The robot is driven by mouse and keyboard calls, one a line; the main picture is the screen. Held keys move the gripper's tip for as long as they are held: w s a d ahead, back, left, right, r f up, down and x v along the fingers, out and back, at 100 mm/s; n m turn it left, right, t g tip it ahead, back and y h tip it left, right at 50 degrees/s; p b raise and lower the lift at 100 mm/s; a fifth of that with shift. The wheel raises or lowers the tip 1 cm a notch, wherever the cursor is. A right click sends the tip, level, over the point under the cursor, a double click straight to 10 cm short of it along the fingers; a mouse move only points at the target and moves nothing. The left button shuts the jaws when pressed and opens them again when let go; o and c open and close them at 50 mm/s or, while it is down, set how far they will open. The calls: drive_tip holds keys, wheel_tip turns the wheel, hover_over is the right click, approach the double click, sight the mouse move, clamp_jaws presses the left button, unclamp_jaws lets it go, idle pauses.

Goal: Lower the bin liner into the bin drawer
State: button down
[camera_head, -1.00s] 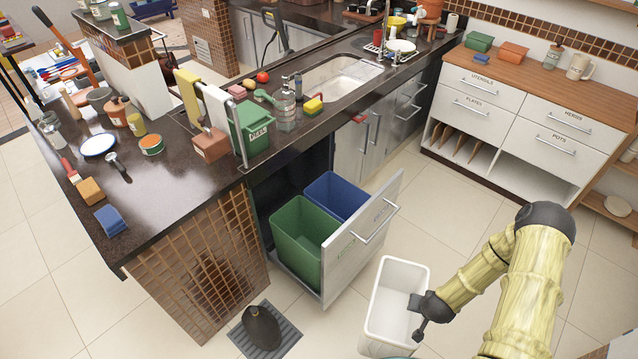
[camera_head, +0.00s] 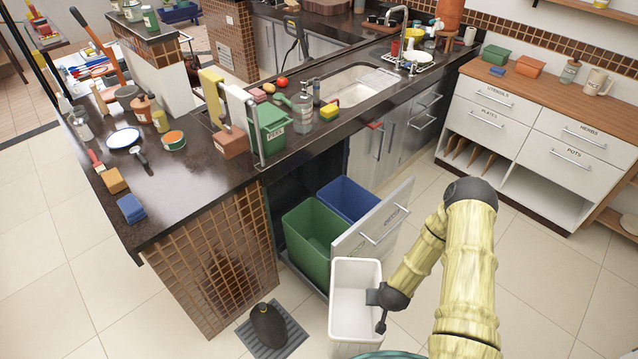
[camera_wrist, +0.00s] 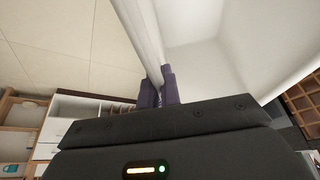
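The bin liner is a white open-topped box (camera_head: 352,312), held upright by its right wall in front of the drawer. My gripper (camera_head: 380,322) is shut on its rim. In the wrist view the dark fingers (camera_wrist: 159,92) pinch the white liner wall (camera_wrist: 148,40). The bin drawer (camera_head: 372,222) is pulled out of the counter, with a silver front and a bar handle. Inside it stand a green bin (camera_head: 309,238) and, behind, a blue bin (camera_head: 347,196). The liner hides the drawer front's lower left part. The liner's underside is out of sight.
A dark counter (camera_head: 185,205) with a tiled end lies left of and above the drawer. A dark bottle-like object (camera_head: 267,325) stands on a grey floor mat (camera_head: 294,336) left of the liner. A white drawer cabinet (camera_head: 530,150) stands at the right. The floor between is clear.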

drive_tip(key=shift+a, duration=0.1)
idle(0.3)
drive_tip(key=w+b, duration=0.1)
drive_tip(key=b, duration=0.2)
drive_tip(key=w+b, duration=0.1)
drive_tip(key=b, duration=0.3)
drive_tip(key=w+b, duration=0.1)
drive_tip(key=b, duration=0.3)
drive_tip(key=shift+w+r, duration=0.25)
drive_tip(key=shift+w+r+b, duration=0.1)
drive_tip(key=shift+r+b, duration=0.05)
drive_tip(key=shift+b, duration=0.8)
